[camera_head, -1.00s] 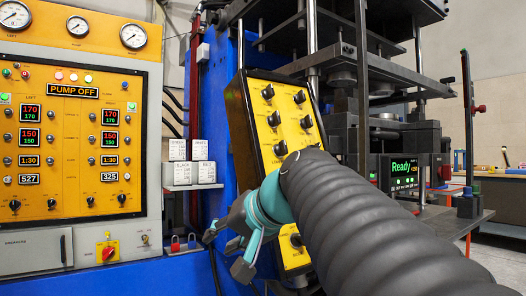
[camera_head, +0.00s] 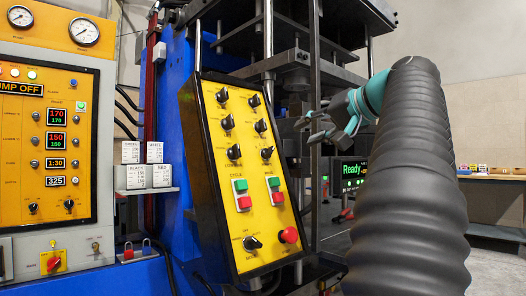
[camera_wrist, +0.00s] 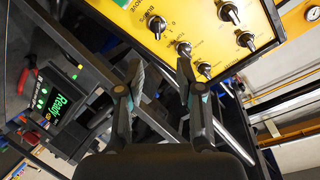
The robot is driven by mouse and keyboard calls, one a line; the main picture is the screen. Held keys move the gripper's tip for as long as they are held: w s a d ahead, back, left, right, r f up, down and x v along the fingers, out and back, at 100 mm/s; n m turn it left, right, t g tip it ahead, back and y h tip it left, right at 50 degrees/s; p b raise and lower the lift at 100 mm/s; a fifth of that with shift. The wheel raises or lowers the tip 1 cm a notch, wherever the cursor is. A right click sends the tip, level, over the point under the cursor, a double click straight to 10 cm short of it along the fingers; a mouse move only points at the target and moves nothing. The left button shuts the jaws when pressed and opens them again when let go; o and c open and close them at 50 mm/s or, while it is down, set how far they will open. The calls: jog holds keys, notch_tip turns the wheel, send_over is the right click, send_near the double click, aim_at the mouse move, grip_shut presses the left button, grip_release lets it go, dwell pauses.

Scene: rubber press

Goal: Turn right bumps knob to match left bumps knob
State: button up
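The yellow control panel (camera_head: 246,190) carries two columns of black knobs. In the wrist view, a label that seems to read BUMPS is beside the right column's lowest knob, apparently the right bumps knob (camera_wrist: 157,25); it also shows in the head view (camera_head: 267,153). The left knob in that row, apparently the left bumps knob (camera_head: 234,153), is outside the wrist view. Their pointer settings are too small to compare surely. My gripper (camera_head: 310,128) is right of the panel, apart from the knobs. In the wrist view its fingers (camera_wrist: 160,74) are spread and empty.
Green and red buttons (camera_head: 241,194) sit below the knobs, with a red stop button (camera_head: 289,235) lower right. A dark press post (camera_head: 314,140) stands close to my gripper. A Ready display (camera_head: 352,174) is behind. Labelled boxes (camera_head: 131,151) stand left of the panel.

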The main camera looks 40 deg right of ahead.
aim_at(272, 150)
jog(key=x, duration=1.3)
jog(key=shift+w+d+f, duration=0.1)
jog(key=shift+w+f, duration=0.15)
grip_shut()
